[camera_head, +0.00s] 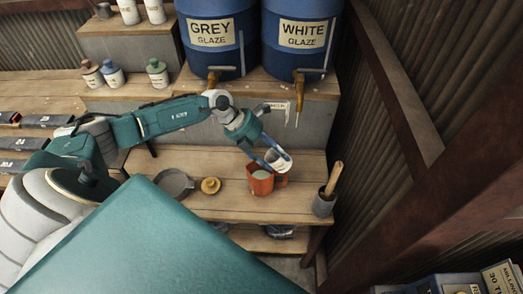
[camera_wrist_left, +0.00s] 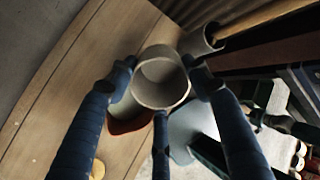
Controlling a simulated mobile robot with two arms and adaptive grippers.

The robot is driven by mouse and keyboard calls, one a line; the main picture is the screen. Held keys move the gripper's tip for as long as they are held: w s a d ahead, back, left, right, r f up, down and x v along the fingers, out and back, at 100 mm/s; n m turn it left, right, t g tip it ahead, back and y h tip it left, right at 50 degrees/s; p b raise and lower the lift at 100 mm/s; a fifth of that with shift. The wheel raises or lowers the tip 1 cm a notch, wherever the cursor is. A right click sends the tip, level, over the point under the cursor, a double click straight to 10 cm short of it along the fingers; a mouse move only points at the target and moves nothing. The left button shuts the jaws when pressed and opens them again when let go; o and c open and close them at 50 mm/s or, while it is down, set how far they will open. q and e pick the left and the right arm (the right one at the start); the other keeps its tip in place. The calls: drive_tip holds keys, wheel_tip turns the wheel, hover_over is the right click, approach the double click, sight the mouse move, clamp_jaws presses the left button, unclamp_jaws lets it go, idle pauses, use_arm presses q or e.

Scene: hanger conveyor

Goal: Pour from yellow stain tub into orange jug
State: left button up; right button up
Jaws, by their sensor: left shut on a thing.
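My left gripper (camera_head: 268,156) is shut on a small whitish tub (camera_head: 279,161). It holds the tub tilted just above the orange jug (camera_head: 262,183) on the wooden bench. In the left wrist view the gripper's blue fingers (camera_wrist_left: 160,85) close around the tub (camera_wrist_left: 160,80), whose round open mouth shows. The jug (camera_wrist_left: 125,124) is partly hidden behind the tub there. A pale surface shows inside the jug. No stream between tub and jug can be made out. A yellow lid (camera_head: 210,186) lies on the bench left of the jug.
A grey pan (camera_head: 174,184) lies left of the lid. A dark cup (camera_head: 324,202) with a wooden handle stands at the bench's right edge. Blue glaze barrels (camera_head: 219,45) with taps stand behind. Several lidded tubs (camera_head: 112,74) sit on the back shelf. The bench front is clear.

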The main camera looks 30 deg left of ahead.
use_arm(q)
drive_tip(key=shift+w+d+r+g+y+p, duration=0.15)
drive_tip(key=shift+g+y+p, duration=0.35)
drive_tip(key=shift+p, duration=0.7)
drive_tip(key=shift+d+r+g+y+p, duration=0.1)
drive_tip(key=shift+r+g+y+p, duration=0.15)
drive_tip(key=shift+y+p, duration=0.7)
drive_tip(key=shift+f+p, duration=0.15)
drive_tip(key=shift+p, duration=0.4)
drive_tip(key=shift+f+g+y, duration=0.25)
drive_tip(key=shift+a, duration=0.1)
drive_tip(key=shift+r+g+y+p, duration=0.1)
drive_tip(key=shift+g+y+p, duration=0.2)
drive_tip(key=shift+y+p, duration=0.2)
drive_tip(key=shift+f+g+y+b, duration=0.4)
drive_tip(key=shift+f+g+y, duration=0.1)
drive_tip(key=shift+y, duration=0.3)
